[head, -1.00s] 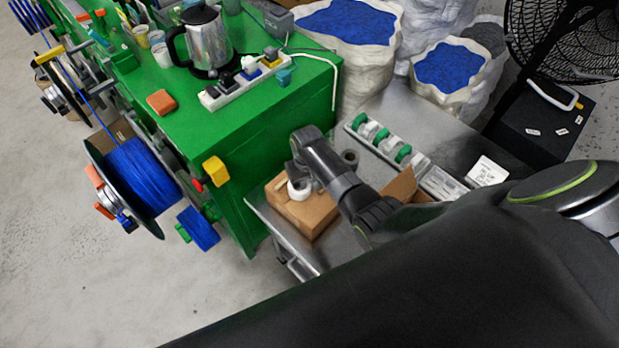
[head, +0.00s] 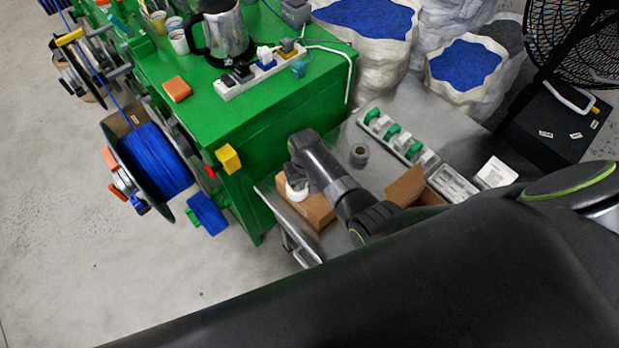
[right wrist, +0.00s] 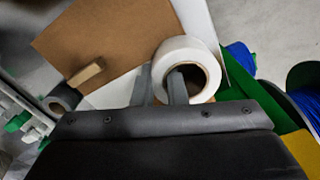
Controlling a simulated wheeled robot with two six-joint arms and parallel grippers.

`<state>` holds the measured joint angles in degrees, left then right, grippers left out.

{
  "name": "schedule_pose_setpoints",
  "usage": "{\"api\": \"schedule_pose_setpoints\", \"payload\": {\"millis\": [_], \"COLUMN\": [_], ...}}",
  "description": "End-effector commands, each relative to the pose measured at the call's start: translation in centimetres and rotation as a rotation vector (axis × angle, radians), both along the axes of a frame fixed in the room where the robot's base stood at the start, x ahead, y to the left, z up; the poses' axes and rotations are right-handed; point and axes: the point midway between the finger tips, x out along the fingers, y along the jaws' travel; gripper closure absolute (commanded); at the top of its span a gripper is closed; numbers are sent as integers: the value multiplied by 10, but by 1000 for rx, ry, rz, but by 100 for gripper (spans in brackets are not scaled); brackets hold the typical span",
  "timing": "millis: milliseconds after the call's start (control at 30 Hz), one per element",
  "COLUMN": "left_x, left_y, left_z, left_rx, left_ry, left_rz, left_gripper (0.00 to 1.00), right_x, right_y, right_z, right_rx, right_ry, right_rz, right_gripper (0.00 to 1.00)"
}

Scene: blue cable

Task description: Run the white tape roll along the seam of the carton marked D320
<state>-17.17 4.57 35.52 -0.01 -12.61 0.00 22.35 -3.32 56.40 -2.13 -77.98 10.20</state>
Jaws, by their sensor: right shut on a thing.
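The carton (head: 318,212) is a brown box on the metal cart, partly hidden by my right arm. Its brown surface (right wrist: 105,40) also fills the upper left of the right wrist view. No D320 mark is legible. The white tape roll (head: 296,193) is at the carton's far left end, by its top. My right gripper (head: 296,180) is shut on the roll. In the right wrist view, the white roll (right wrist: 205,58) has one finger inside its core and the other outside its wall. Whether the roll touches the carton is unclear. My left gripper is out of view.
A dark grey roll (head: 359,155) stands on the metal cart (head: 340,150). A tray of green spools (head: 392,131) and an open brown box (head: 408,186) lie right of my arm. The green workbench (head: 290,110) rises just behind the carton.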

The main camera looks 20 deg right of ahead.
Motion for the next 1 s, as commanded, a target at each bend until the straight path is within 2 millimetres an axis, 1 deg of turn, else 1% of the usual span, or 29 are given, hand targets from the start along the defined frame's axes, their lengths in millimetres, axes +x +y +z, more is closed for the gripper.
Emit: {"api": "schedule_pose_setpoints", "payload": {"millis": [133, 467, 767, 1000], "left_x": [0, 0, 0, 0], "left_y": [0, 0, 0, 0], "left_z": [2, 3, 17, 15], "left_rx": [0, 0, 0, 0], "left_ry": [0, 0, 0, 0], "left_rz": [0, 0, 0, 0], "left_gripper": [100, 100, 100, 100], "right_x": [-4, -4, -4, -3], "right_y": [7, 7, 7, 7], "right_z": [-1, 0, 25, 41], "right_rx": [2, 1, 1, 1], "right_ry": [3, 3, 1, -1], "right_rz": [0, -1, -1, 0], "right_gripper": [100, 100, 100, 100]}}
